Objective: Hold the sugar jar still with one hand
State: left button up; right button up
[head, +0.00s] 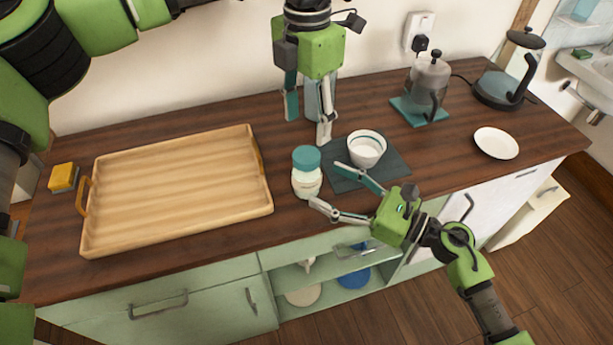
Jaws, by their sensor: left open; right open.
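The jar (306,182) with a teal lid, which I take for the sugar jar, stands upright on the dark wooden counter, right of the tray. Its contents look pale. My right gripper (326,187) is open and empty, just right of the jar, with its fingers pointing at it. The lower fingertip is very close to the jar's lower right side; I cannot tell if it touches. My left gripper (308,122) is open, pointing down above the counter behind the jar. A greyish upright thing (313,101) shows partly hidden behind its fingers.
A white cup (366,152) stands on a dark mat (393,163) right of the jar. A wooden tray (175,190) fills the left. A yellow sponge (63,177), French press (429,80), kettle (503,85) and white plate (496,143) stand farther out.

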aim_at(304, 173)
pick_arm(q)
jog(key=shift+w, duration=0.15)
pick_arm(e)
jog(key=x, duration=0.7)
jog(key=shift+w, duration=0.15)
